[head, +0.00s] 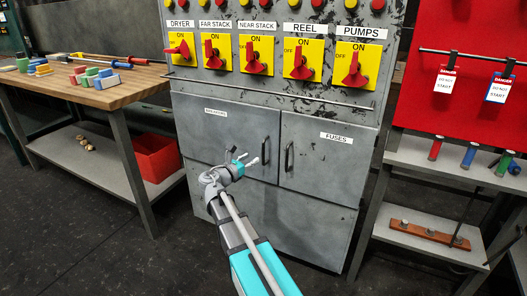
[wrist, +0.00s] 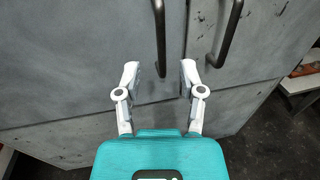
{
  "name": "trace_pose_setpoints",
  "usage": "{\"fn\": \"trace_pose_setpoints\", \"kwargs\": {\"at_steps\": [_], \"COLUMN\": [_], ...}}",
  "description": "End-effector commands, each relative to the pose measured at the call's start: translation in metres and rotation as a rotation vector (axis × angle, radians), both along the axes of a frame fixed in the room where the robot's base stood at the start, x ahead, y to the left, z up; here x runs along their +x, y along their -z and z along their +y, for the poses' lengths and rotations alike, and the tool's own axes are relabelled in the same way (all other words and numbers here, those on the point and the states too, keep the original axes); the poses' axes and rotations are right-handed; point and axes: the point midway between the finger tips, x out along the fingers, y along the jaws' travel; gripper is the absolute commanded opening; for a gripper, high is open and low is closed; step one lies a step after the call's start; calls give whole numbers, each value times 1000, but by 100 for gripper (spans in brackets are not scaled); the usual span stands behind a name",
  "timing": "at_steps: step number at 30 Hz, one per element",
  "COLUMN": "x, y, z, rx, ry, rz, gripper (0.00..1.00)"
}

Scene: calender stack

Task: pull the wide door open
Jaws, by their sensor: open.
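The grey cabinet has two upper doors side by side. The left door (head: 222,135), with a small label that is hard to read, looks a little wider than the right door (head: 325,165), labelled FUSES. Each has a dark upright bar handle near the seam: the left handle (wrist: 160,35) and the right handle (wrist: 227,35). My gripper (head: 246,163) is open in front of the left door. In the wrist view, the left handle's lower end appears between the fingertips, with gaps on both sides. I cannot tell the remaining depth. Both doors look closed.
Several red rotary switches on yellow plates (head: 303,60) sit above the doors, over a thin rail. A wooden-topped bench (head: 120,92) with coloured blocks and a red bin (head: 155,157) stands left. A grey shelf unit (head: 420,158) stands right. Dark floor is open in front.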

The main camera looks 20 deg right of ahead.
Motion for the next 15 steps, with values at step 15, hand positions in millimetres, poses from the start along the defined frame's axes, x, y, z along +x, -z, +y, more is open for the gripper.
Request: {"fn": "trace_pose_setpoints", "kwargs": {"at_steps": [15], "x": [32], "y": [0], "z": [-62], "rx": [0], "ry": [1], "rz": [0], "gripper": [51]}}
